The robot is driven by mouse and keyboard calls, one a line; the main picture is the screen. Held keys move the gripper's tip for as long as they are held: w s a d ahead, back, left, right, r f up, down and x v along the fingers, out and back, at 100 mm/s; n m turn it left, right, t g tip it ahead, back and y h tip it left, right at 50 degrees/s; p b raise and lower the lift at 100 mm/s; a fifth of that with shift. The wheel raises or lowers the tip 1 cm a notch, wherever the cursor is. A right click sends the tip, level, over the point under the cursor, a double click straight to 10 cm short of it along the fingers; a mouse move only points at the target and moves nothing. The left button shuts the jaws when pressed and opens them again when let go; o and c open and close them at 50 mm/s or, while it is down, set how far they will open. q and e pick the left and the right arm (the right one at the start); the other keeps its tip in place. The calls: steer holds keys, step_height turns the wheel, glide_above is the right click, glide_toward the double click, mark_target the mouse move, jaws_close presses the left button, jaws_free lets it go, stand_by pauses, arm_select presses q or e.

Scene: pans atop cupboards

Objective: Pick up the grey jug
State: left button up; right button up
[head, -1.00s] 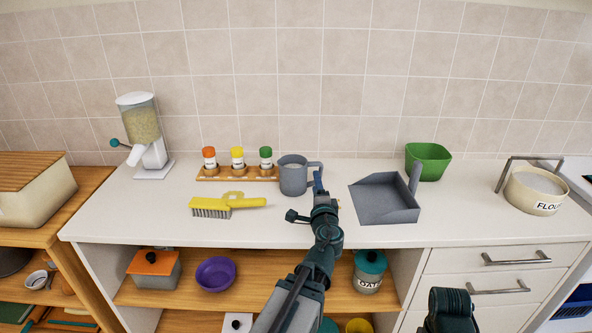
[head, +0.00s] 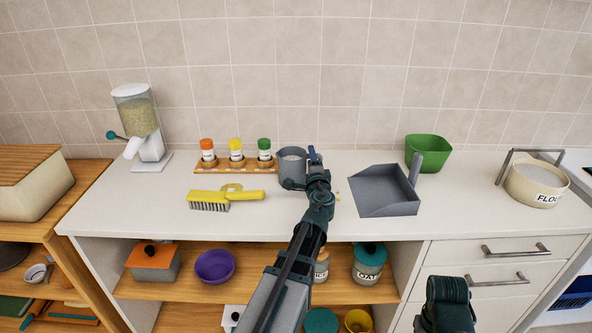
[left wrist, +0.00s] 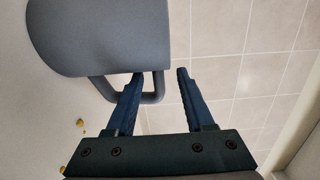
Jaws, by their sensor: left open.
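The grey jug (head: 291,168) stands upright on the white counter, just right of the spice rack. In the left wrist view the jug (left wrist: 98,35) fills the upper left, with its handle (left wrist: 158,86) reaching toward my fingers. My left gripper (head: 314,155) is at the handle side of the jug. In the left wrist view my left gripper (left wrist: 160,73) is open, with the outer part of the handle showing between its two blue fingers. One finger covers part of the handle, and I cannot tell whether they touch.
A spice rack (head: 238,169) with three jars stands left of the jug. A yellow brush (head: 224,196) lies in front. A grey dustpan (head: 384,190) and green bowl (head: 428,152) are to the right. A tiled wall is behind. Small yellowish crumbs lie near my gripper.

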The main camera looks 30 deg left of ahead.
arm_select(q)
steer(key=shift+x, duration=2.65)
steer(key=shift+s+f, duration=0.1)
steer(key=shift+s, duration=0.05)
jaws_close()
